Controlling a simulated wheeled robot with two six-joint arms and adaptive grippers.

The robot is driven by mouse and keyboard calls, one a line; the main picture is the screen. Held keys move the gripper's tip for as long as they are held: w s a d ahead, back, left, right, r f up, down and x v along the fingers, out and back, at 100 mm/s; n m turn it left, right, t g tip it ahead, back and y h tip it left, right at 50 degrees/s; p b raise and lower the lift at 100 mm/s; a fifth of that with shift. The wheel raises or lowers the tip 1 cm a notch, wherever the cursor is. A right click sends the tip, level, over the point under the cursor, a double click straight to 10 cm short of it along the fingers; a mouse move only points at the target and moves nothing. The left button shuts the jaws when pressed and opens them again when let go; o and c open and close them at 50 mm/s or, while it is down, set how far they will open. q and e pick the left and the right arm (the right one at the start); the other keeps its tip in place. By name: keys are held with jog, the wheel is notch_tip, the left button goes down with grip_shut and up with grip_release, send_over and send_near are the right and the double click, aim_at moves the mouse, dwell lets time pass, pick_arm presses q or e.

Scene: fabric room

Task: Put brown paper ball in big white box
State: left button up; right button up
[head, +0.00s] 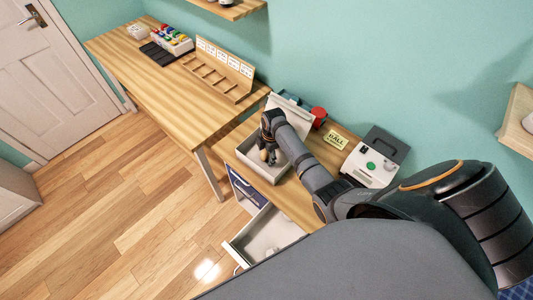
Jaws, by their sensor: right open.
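The big white box (253,167) stands open on the lower wooden cabinet, with a white panel like a raised lid (291,114) behind it. My right gripper (267,157) points down over the box's opening, with its fingers open. A small tan patch shows at the fingertips. I cannot tell whether it is the brown paper ball, and no other ball can be made out. The arm hides the right part of the box. My left gripper is not in view.
A white drawer (263,238) is pulled out below the cabinet top. A red object (319,115), a yellow sign (336,139) and a white-and-black device (371,166) stand to the right. A long wooden table (165,85) with a rack (219,72) is at the left.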

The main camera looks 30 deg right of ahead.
notch_tip(320, 180, up, 12)
jog(key=s, duration=0.1)
jog(key=shift+d+b, duration=0.3)
jog(key=shift+d, duration=0.1)
jog(key=shift+s, duration=0.1)
